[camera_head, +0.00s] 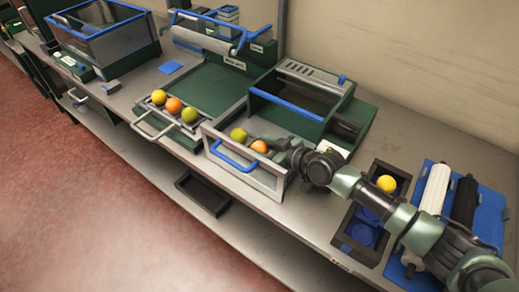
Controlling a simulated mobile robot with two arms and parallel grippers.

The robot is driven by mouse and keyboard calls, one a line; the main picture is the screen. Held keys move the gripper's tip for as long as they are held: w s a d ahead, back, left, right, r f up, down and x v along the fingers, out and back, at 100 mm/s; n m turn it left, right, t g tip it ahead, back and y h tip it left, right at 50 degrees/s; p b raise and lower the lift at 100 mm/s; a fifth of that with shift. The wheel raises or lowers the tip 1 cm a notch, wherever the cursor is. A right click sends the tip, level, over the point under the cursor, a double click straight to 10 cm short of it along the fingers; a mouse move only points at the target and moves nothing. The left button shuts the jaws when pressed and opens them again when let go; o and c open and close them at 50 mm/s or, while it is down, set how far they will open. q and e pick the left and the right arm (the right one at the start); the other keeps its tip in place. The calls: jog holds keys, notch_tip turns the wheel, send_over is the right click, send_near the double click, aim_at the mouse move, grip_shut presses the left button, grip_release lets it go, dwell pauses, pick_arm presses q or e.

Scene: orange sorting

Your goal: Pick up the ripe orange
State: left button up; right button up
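An orange-coloured fruit (260,146) sits in the open front drawer (232,163) with the blue handle, beside a yellow-green fruit (239,135). Another orange-coloured fruit (174,105) lies in the tray to the left, between a yellow fruit (159,97) and a green fruit (190,115). My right gripper (278,146) is just right of the orange fruit in the drawer. Its fingers are dark and small, so I cannot tell whether they touch the fruit or how far they are open. My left gripper is not in view.
A yellow fruit (386,183) sits in a dark box with blue cups (362,232), close beside my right forearm. A blue board (484,218) with white and black cylinders is at the far right. An empty dark tray (203,194) lies on the lower shelf.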

jog(key=shift+c, duration=0.8)
jog(key=shift+r, duration=0.15)
